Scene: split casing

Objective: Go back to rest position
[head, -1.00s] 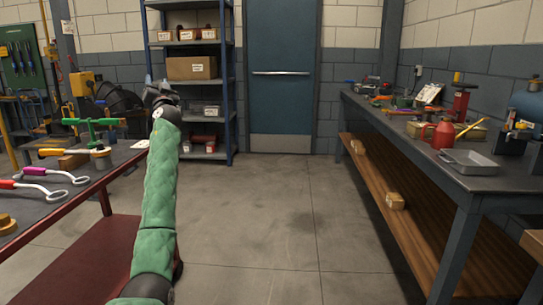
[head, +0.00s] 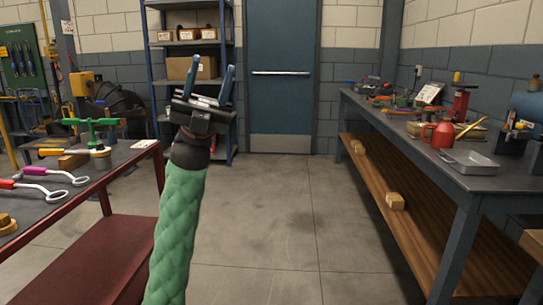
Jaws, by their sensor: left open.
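My left gripper (head: 208,84) is raised in the middle left of the head view, at the end of my green-sleeved arm. Its two blue-grey fingers point up and stand apart, with nothing seen between them. It is over the open floor, to the right of the red-framed workbench and clear of it. My right gripper is not in view.
The left workbench (head: 122,160) holds a green tool (head: 92,133), tools with red and purple handles and a wooden block. The right workbench (head: 478,182) holds a red can (head: 443,135) and a metal tray (head: 470,164). A shelf rack and a blue door (head: 281,75) stand behind. The middle floor is clear.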

